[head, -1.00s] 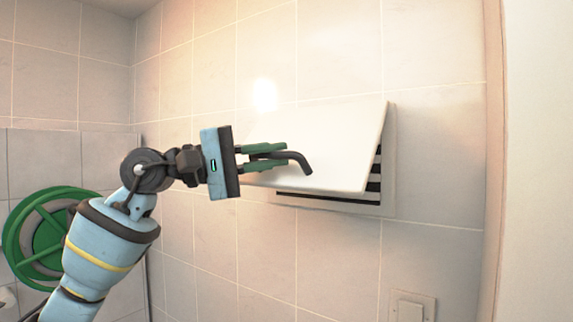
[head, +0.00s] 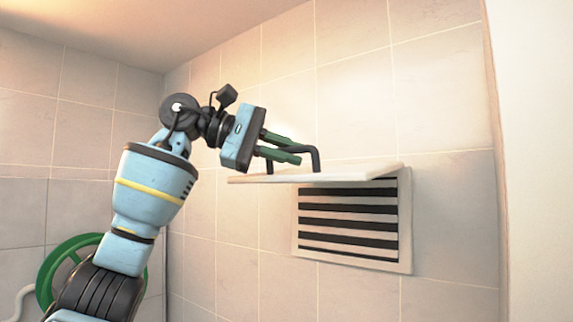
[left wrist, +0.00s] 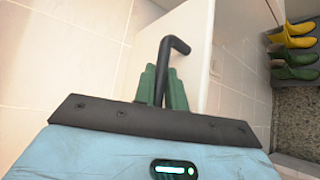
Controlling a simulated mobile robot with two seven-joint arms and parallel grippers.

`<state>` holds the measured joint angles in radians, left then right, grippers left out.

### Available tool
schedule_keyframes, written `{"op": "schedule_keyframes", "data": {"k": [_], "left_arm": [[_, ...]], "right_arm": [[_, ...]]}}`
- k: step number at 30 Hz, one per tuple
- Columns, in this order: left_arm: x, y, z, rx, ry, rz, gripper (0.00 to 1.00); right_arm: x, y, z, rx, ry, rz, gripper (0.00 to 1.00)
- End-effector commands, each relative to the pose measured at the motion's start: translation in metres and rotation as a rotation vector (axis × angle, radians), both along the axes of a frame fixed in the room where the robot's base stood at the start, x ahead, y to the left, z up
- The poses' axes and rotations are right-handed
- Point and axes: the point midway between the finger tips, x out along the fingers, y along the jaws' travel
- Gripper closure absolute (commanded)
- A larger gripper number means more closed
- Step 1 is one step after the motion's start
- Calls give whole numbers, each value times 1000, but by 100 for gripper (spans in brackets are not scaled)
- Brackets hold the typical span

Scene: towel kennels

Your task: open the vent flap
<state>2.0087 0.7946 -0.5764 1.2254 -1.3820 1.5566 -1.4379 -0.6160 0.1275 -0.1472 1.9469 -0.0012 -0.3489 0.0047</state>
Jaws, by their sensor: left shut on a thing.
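The vent flap (head: 340,175) is a white panel hinged along the top of the vent. It stands out from the wall, raised to about level. The slatted vent (head: 350,222) below it is uncovered, with dark and light stripes in a pale frame. A dark bent handle (head: 314,158) is fixed to the flap. My left gripper (head: 290,150) has green fingers shut on this handle, above the flap. In the left wrist view, the handle (left wrist: 172,46) rises between the green fingers, with the white flap (left wrist: 195,35) beside it. My right gripper is not in view.
A green hose reel (head: 62,262) is on the left, behind my left arm. Yellow and green boots (left wrist: 293,50) stand at the right in the left wrist view. A pale vertical edge (head: 497,150) is right of the vent.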

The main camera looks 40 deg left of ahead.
Motion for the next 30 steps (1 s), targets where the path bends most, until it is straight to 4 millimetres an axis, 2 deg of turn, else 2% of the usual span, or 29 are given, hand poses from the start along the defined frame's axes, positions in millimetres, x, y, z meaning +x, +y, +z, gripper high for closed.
{"op": "schedule_keyframes", "data": {"k": [9, 24, 25, 30], "left_arm": [[1, 0, 13, -1, 63, 2, 100], [2, 0, 14, 0, 74, 3, 100], [2, 0, 14, 0, 74, 3, 85], [2, 0, 13, 1, 74, 1, 66]], "right_arm": [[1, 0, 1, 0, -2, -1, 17], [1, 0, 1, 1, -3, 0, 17], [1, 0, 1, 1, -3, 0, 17], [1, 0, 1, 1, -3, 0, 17]]}}
